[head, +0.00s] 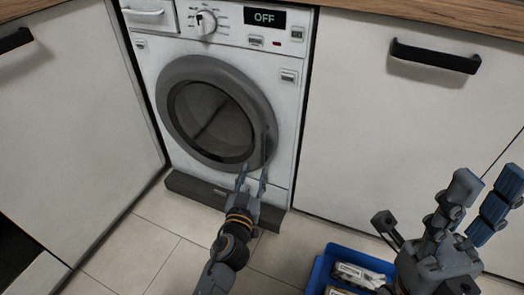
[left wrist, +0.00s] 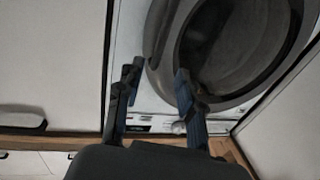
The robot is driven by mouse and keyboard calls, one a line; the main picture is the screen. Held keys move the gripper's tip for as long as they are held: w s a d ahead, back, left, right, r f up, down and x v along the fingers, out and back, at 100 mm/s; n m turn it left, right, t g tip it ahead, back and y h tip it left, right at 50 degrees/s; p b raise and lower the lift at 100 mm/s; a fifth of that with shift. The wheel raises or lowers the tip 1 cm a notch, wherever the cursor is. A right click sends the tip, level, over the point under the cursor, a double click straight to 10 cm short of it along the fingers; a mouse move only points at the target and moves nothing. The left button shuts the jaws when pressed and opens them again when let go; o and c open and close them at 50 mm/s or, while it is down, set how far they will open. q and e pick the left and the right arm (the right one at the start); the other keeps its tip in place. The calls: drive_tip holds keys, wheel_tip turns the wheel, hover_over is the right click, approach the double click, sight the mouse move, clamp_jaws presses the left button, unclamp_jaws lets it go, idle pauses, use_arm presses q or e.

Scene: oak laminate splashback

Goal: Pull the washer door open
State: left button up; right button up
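The washer door (head: 212,115) is a round grey ring with dark glass on the front of a white washer (head: 283,95). It looks shut. My left gripper (head: 253,172) is at the lower right edge of the door ring in the head view, with its two fingers apart. In the left wrist view my left gripper (left wrist: 157,76) is open with nothing between its fingers, and one finger overlaps the edge of the door (left wrist: 225,45). Whether it touches the ring I cannot tell. My right gripper (head: 489,182) is open and empty at the lower right, away from the washer.
White cabinet fronts with black handles (head: 435,57) flank the washer. A blue crate (head: 318,277) with packages stands on the tiled floor near my right gripper. A dark plinth (head: 200,190) runs under the washer. The floor at the left front is clear.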

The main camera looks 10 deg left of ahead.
sight(262, 148)
use_arm(q)
drive_tip(key=w, duration=0.9)
drive_tip(key=shift+w+b, duration=0.4)
drive_tip(key=shift+c, duration=0.2)
clamp_jaws()
